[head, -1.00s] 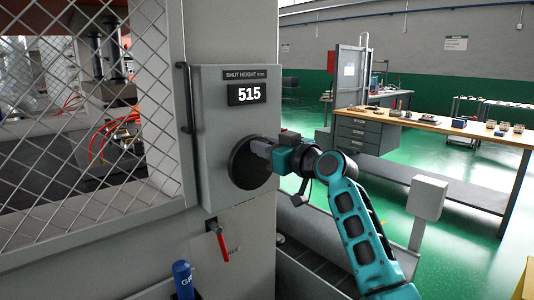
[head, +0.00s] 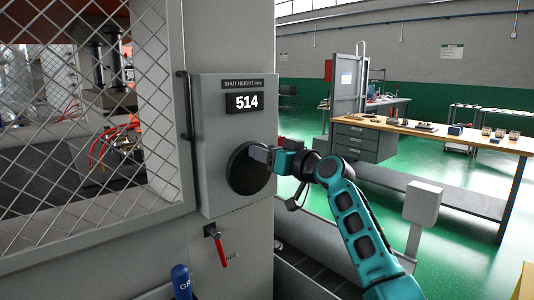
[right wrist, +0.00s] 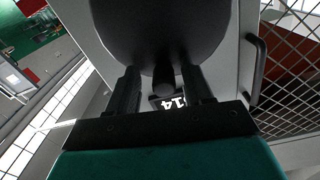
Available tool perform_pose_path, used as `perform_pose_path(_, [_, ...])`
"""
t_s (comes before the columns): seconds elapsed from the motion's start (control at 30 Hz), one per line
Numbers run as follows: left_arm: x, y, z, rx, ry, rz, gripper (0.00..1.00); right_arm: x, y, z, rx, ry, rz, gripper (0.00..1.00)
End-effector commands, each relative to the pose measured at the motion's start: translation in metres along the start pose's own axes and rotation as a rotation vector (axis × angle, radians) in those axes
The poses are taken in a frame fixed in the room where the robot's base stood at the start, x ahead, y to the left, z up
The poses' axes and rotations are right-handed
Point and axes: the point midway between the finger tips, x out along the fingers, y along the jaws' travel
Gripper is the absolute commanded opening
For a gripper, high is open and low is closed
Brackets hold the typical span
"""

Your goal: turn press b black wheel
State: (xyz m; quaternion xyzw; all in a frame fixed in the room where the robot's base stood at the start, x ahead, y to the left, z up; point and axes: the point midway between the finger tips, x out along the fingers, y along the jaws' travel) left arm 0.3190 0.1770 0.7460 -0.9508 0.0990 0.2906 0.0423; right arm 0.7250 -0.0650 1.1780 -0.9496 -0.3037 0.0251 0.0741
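The black wheel (head: 240,178) is a dark disc on the front of a grey control box (head: 211,140). Above it a display (head: 243,102) reads 514. My right gripper (head: 260,154) is at the wheel's upper right edge in the head view. In the right wrist view the wheel (right wrist: 155,28) fills the top, and a short black knob (right wrist: 163,80) stands between the two fingers of my right gripper (right wrist: 160,88). A gap shows on each side of the knob, so the fingers look open around it. My left gripper is out of view.
A wire mesh guard (head: 90,130) and a black vertical handle (head: 188,115) are left of the box. A red lever (head: 219,245) hangs below it, near a blue cylinder (head: 181,282). A workbench (head: 430,135) stands at the right, behind green open floor.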

Motion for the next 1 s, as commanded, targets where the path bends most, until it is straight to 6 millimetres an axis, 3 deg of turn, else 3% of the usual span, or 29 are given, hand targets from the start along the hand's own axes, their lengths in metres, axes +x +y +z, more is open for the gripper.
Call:
perform_pose_path(0.37, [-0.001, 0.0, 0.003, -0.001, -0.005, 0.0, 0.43, -0.007, -0.001, 0.0, -0.001, 0.002, -0.002, 0.51])
perform_pose_path(1.0, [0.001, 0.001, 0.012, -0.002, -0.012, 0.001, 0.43, -0.107, 0.0, 0.001, -0.003, 0.0, -0.001, 0.51])
